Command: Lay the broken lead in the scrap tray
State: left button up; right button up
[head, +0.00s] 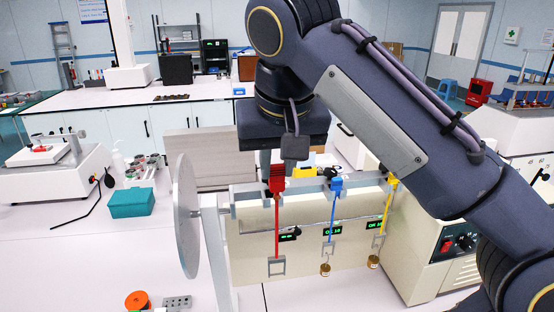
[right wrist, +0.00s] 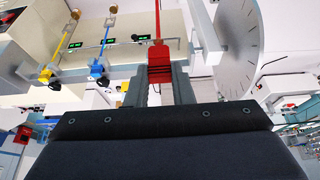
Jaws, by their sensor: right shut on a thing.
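A red lead with a red plug (head: 277,186) hangs at the left slot of the beige tester (head: 252,240). Its thin red cord runs down the tester's front to a grey frame-like bracket. My right gripper (head: 277,180) comes from above and is shut on the red plug. In the right wrist view the red plug (right wrist: 159,54) sits between the fingers of my right gripper (right wrist: 160,78). The blue lead (head: 334,200) and yellow lead (head: 389,205) hang to the right with brass weights; no weight shows under the red one. I cannot make out a scrap tray for certain. My left gripper is out of view.
A large grey disc (head: 186,215) stands upright just left of the tester. A teal box (head: 132,203) lies on the white bench further left. An orange spool (head: 137,300) and a grey block with holes (head: 177,303) are near the front. The bench left of the disc has free room.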

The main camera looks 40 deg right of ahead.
jog(key=s+a, duration=0.3)
jog(key=s, duration=0.3)
jog(key=shift+s+a, duration=0.15)
jog(key=shift+a, duration=0.1)
dwell(0.5)
dwell(0.5)
